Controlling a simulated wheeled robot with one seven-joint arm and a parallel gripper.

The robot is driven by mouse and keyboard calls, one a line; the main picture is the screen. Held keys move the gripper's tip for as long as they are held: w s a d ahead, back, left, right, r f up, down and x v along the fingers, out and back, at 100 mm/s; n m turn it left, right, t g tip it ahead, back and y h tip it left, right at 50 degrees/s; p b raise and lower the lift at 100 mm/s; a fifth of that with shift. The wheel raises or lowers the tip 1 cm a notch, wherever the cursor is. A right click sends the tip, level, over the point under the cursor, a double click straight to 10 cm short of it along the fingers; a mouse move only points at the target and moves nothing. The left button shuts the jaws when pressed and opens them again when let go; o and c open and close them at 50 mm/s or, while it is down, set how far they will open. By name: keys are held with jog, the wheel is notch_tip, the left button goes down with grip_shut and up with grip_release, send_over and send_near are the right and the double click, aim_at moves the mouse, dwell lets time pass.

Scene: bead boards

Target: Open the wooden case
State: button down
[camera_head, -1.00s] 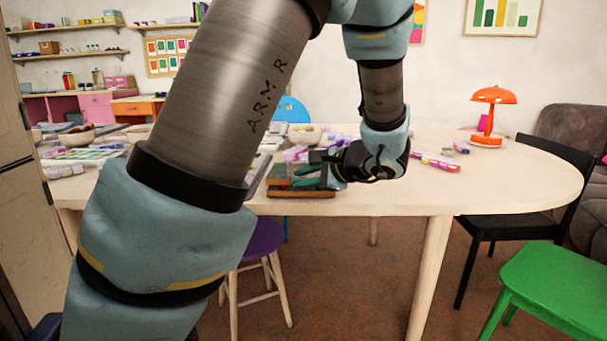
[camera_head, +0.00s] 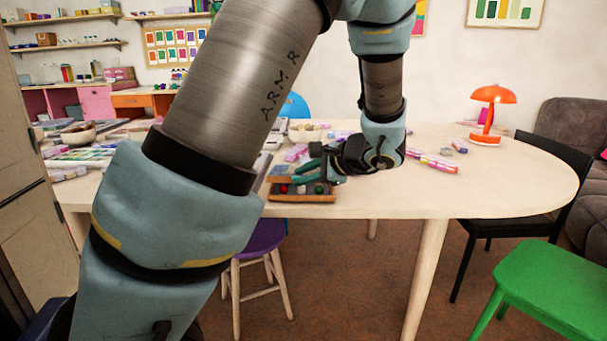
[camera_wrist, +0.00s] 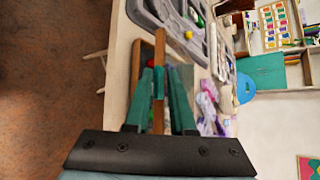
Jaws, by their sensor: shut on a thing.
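The wooden case (camera_head: 302,199) sits near the front edge of the table, left of my gripper. Its lid (camera_wrist: 160,48) is raised partway, and red and green beads show inside in the head view. My gripper (camera_head: 306,174) reaches in from the right, its green fingers at the lid. In the wrist view my gripper (camera_wrist: 160,80) has one finger on each side of the lid's brown edge and is shut on it. The case's lower part (camera_wrist: 135,65) shows left of the lid there. Much of the inside is hidden by the lid and fingers.
Grey trays (camera_wrist: 180,30) and a bowl (camera_head: 304,133) lie behind the case. Pinkish tubes (camera_head: 433,162) lie to the right, and an orange lamp (camera_head: 492,105) stands farther right. The right front of the table is clear. A purple stool (camera_head: 262,237) stands below.

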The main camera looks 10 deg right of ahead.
jog(key=shift+w+d+r+m+g+p, duration=0.2)
jog(key=shift+r+p, duration=0.35)
jog(key=shift+p, duration=0.65)
jog(key=shift+w+a+r+m+g+p, duration=0.1)
jog(key=shift+w+r+g+p, duration=0.15)
jog(key=shift+r+p, duration=0.6)
jog(key=shift+w+d+r+m+g+p, duration=0.1)
jog(key=shift+w+r+g+p, duration=0.15)
jog(key=shift+p, duration=1.55)
jog(key=shift+f, duration=0.1)
jog(key=shift+w+r+p, duration=0.1)
jog(key=shift+r+p, duration=0.35)
jog(key=shift+p, duration=0.35)
jog(key=r+g+p, duration=0.1)
jog(key=p, duration=0.2)
jog(key=w+r+p, duration=0.1)
jog(key=p, duration=0.2)
jog(key=shift+w+d+r+m+g, duration=0.15)
jog(key=shift+w+m+g, duration=0.1)
jog(key=shift+m+g, duration=0.15)
jog(key=shift+w+p, duration=0.15)
jog(key=shift+p, duration=0.6)
jog(key=shift+d, duration=0.1)
